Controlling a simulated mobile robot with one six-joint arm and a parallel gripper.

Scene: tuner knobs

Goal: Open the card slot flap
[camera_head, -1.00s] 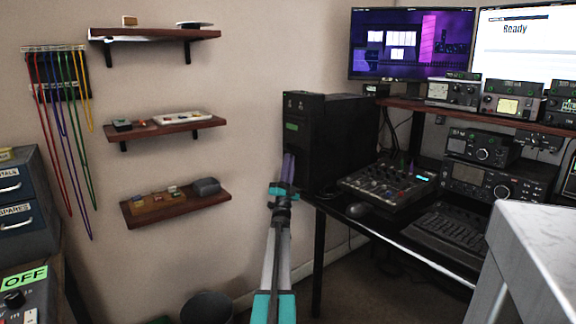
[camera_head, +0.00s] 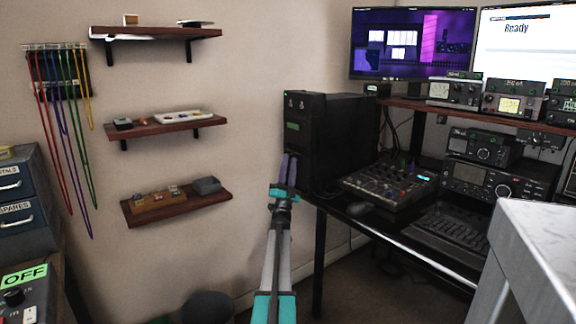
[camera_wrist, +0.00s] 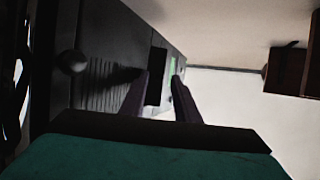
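A black tower case (camera_head: 335,135) stands at the left end of the desk, with a green label (camera_head: 292,126) on its narrow front. In the wrist view its dark front (camera_wrist: 100,60) runs along the left, with a round knob, ribbed vents and a green patch (camera_wrist: 182,72). A black rectangular piece (camera_wrist: 155,77) shows near the fingertips; I cannot tell if it is the card slot flap. My gripper (camera_head: 288,156) has two purple fingers just in front of the case. In the wrist view the fingers (camera_wrist: 161,76) are apart, with nothing clearly held. Contact with the case cannot be told.
A mixer (camera_head: 390,185), a mouse (camera_head: 357,210) and a keyboard (camera_head: 447,235) lie on the desk right of the case. Wall shelves (camera_head: 178,205) hang to the left. A pale metal surface (camera_head: 535,245) fills the lower right. The space between shelves and case is free.

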